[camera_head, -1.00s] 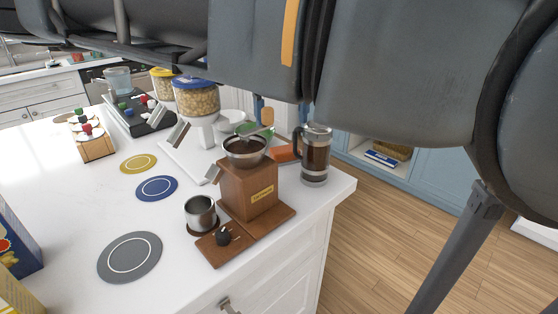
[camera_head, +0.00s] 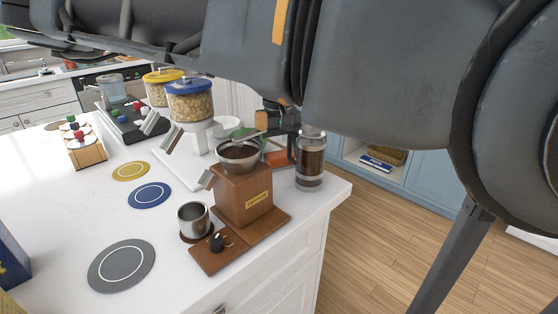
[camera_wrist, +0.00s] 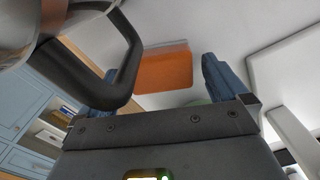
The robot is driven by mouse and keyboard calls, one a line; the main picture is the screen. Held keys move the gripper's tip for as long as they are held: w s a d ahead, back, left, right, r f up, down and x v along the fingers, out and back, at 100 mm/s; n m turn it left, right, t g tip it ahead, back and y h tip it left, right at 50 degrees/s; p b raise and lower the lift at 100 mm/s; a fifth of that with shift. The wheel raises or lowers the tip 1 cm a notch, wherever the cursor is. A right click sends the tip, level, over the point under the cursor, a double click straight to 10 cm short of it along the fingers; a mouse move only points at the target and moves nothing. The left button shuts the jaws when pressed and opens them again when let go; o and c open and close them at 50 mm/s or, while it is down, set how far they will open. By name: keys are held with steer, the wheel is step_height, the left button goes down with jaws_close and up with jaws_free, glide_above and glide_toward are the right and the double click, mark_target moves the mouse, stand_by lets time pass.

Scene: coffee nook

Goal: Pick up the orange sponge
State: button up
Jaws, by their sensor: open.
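The orange sponge (camera_head: 277,158) lies on the white counter behind the coffee grinder and beside the French press, partly hidden by both in the head view. In the wrist view the orange sponge (camera_wrist: 163,73) shows ahead, between the two blue-padded fingers. My gripper (camera_wrist: 160,82) is open and empty, with the sponge beyond its fingertips. I cannot tell whether a finger touches it. The French press handle (camera_wrist: 128,60) crosses in front of the left finger and hides much of it.
The French press (camera_head: 311,162) stands close to the gripper near the counter's right edge. The wooden grinder (camera_head: 244,195) stands in front, with a metal cup (camera_head: 193,220) beside it. The blue-lidded dispenser (camera_head: 190,102) is behind left.

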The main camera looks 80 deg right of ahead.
mark_target(279, 153)
steer(key=c, duration=1.1)
step_height(279, 153, up, 18)
steer(key=shift+r+p, duration=0.1)
steer(key=shift+p, duration=0.3)
steer(key=o, duration=0.5)
steer(key=c, duration=0.4)
steer(key=shift+o, duration=0.2)
